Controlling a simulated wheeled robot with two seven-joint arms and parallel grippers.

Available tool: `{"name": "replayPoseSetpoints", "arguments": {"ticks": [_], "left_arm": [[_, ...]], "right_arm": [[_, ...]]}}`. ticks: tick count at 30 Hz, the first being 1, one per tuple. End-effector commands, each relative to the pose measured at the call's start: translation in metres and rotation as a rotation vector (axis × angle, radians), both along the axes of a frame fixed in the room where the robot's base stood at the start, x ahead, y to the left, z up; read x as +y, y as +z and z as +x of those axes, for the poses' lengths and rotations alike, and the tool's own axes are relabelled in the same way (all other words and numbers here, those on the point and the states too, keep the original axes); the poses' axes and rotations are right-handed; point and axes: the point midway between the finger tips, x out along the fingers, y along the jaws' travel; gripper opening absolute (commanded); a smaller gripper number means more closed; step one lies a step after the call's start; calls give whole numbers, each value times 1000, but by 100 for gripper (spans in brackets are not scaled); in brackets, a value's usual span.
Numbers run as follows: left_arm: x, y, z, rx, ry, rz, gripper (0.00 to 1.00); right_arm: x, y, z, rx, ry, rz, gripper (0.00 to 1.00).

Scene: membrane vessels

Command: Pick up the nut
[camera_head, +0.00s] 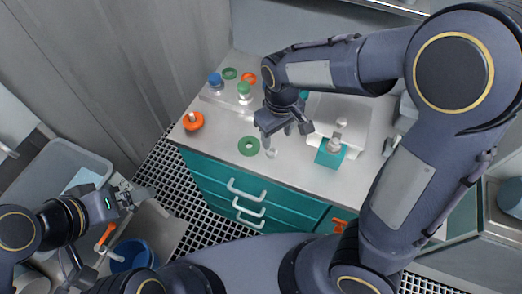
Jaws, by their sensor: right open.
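A green ring (249,146) that looks like a nut lies flat on the light worktop (222,133), near its front edge. Another green ring (229,73) and an orange ring (248,79) lie at the back left, so I cannot tell which one is the task's nut. My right gripper (287,136) points down above the worktop, to the right of the front green ring. It is open and empty, apart from the ring. A small pale piece (271,153) lies just below it. My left gripper (136,193) is at the lower left, away from the worktop; its jaws are too small to read.
A pale holder carries a blue-capped (214,80) and a green-capped (244,89) vessel. An orange-based piece (193,121) stands at the left edge. A teal-based vessel (330,154) stands right of my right gripper. Grey bins (92,160) and a blue bucket (133,258) are lower left.

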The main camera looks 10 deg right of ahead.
Motion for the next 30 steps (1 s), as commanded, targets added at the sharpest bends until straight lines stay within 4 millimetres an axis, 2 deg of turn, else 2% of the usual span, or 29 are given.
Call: {"name": "replayPoseSetpoints", "arguments": {"ticks": [11, 18, 27, 28, 30], "left_arm": [[0, 1, 0, 1, 0, 0, 83], [0, 3, 0, 0, 0, 0, 83], [0, 3, 0, 0, 0, 0, 83], [0, 3, 0, 0, 0, 0, 83], [0, 3, 0, 0, 0, 0, 83]], "right_arm": [[3, -39, 3, 4, 8, -17, 53], [5, -74, 6, 4, 7, -15, 53], [6, -79, 6, 1, 8, -13, 53], [6, -79, 6, 1, 8, -13, 51], [6, -79, 6, 1, 8, -13, 42]]}}
